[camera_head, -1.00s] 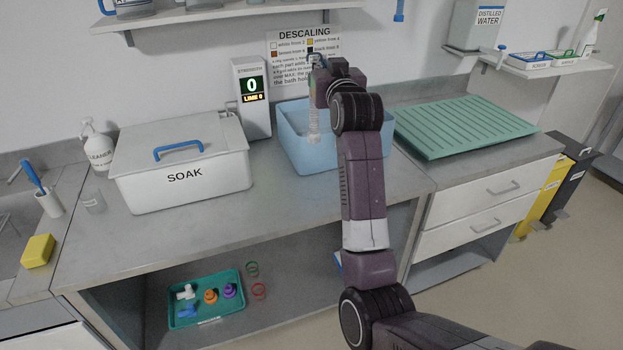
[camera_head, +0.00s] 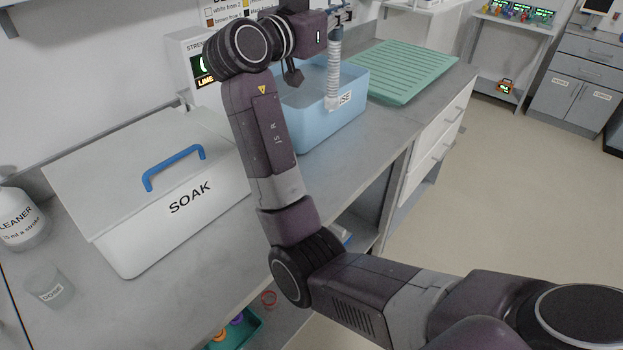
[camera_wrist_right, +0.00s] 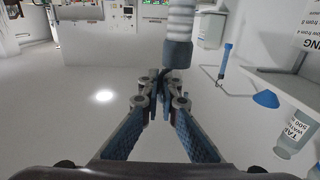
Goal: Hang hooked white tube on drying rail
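In the right wrist view, the fingers of my right gripper (camera_wrist_right: 162,84) are closed together at the tube's cuffed end (camera_wrist_right: 177,54); the hook is hard to make out there. My left gripper is not in view.
The white SOAK box (camera_head: 150,195) with a blue handle stands left of my arm. A green ribbed draining board (camera_head: 405,70) lies right of the basin. A cleaner bottle (camera_head: 20,220) and a dosing cup (camera_head: 50,287) stand at the left. Open floor lies to the right.

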